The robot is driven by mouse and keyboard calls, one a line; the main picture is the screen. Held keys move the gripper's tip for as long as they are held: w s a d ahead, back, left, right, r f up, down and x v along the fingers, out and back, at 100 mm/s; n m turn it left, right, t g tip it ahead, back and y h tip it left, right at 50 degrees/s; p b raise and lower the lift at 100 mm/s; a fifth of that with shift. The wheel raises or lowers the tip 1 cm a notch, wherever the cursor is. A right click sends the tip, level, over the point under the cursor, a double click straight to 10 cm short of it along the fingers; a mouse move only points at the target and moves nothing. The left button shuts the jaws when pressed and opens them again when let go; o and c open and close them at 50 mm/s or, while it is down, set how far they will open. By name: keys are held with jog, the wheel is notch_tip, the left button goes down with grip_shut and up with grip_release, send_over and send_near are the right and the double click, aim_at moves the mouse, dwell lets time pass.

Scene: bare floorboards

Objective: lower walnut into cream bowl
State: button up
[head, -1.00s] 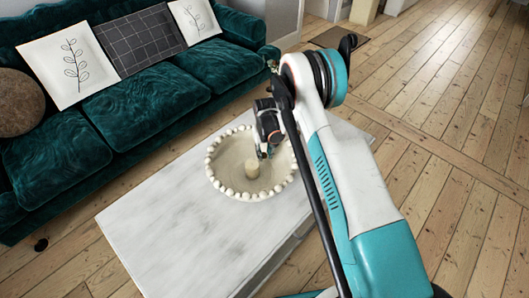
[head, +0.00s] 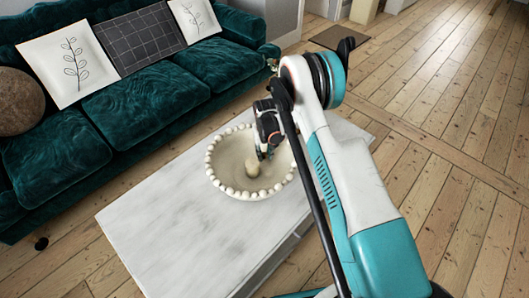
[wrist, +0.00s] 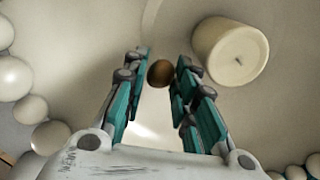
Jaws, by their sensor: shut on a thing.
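The cream bowl (head: 218,181) with a beaded rim stands on the pale table and fills most of the wrist view (wrist: 60,75). The walnut (wrist: 160,73) is a small brown ball between my fingertips. My gripper (head: 264,156) is shut on it inside the bowl's outline, right of the candle; its fingers also show in the wrist view (wrist: 161,82). A cream candle (head: 252,168) is in the bowl, close to the gripper; it also shows right of the walnut in the wrist view (wrist: 231,50). I cannot make out the walnut in the head view.
The table (head: 150,224) has a clear top at the front left. A teal sofa (head: 140,118) with cushions stands along the table's far left side. Open floorboards (head: 455,180) lie to the right.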

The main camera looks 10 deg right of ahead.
aim_at(265, 152)
jog(key=shift+f, duration=1.25)
dwell(0.7)
jog(key=o, duration=0.8)
notch_tip(265, 152, up, 12)
dwell(0.3)
jog(key=shift+r, duration=0.1)
